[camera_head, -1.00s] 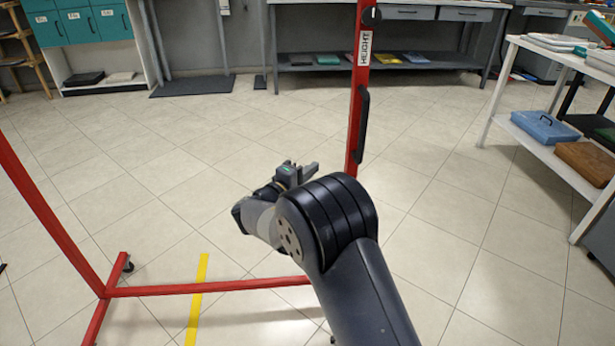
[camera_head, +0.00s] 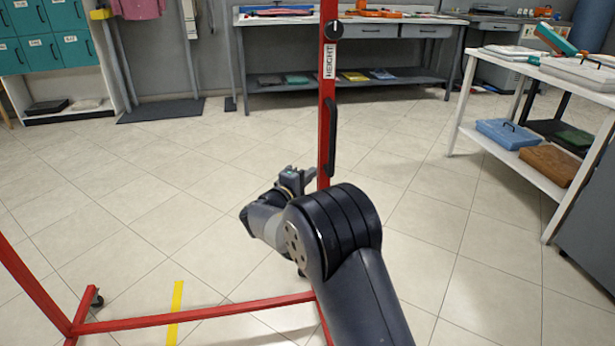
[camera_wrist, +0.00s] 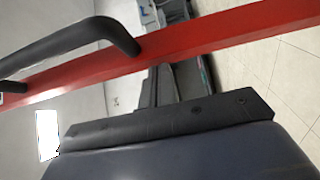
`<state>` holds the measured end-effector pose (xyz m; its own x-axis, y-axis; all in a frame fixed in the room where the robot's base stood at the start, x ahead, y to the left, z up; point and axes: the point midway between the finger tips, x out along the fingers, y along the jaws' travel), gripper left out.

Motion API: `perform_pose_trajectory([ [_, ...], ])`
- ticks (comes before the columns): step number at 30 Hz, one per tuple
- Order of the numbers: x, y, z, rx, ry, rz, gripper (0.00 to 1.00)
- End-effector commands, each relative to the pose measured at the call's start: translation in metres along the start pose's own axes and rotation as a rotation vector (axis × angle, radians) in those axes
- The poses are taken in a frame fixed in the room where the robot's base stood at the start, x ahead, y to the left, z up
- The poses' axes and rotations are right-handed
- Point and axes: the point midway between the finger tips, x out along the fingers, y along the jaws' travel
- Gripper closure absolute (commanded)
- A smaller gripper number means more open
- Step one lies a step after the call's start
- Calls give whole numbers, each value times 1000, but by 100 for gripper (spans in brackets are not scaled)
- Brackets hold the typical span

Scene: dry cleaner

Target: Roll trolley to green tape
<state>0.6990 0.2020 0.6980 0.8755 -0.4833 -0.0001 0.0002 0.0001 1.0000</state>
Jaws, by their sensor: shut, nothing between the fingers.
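The trolley is a tall red frame; its right post (camera_head: 327,110) carries a black handle (camera_head: 331,137) and a "HEIGHT" label. Its low red crossbar (camera_head: 220,312) runs left to a slanting red member (camera_head: 35,290) and a black caster (camera_head: 97,299). My gripper (camera_head: 303,178) is shut and empty, close to the post below the handle; whether it touches cannot be told. In the wrist view the red post (camera_wrist: 215,38) and black handle (camera_wrist: 85,33) cross in front of the gripper. No green tape shows; a yellow tape strip (camera_head: 176,300) lies under the crossbar.
A grey workbench (camera_head: 385,75) stands along the back wall. A white shelf table (camera_head: 465,110) with a blue case (camera_head: 508,133) stands at right. Teal lockers (camera_head: 45,45) and a dark mat (camera_head: 160,109) are at back left. The tiled floor between is clear.

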Motion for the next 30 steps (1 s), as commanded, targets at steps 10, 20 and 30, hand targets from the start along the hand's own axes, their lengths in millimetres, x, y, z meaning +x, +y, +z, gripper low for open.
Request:
perform_pose_trajectory([
  [10,45,-5,46,2,-7,1,100],
  [20,59,0,60,1,-6,1,100],
  [30,58,0,60,2,-10,3,100],
])
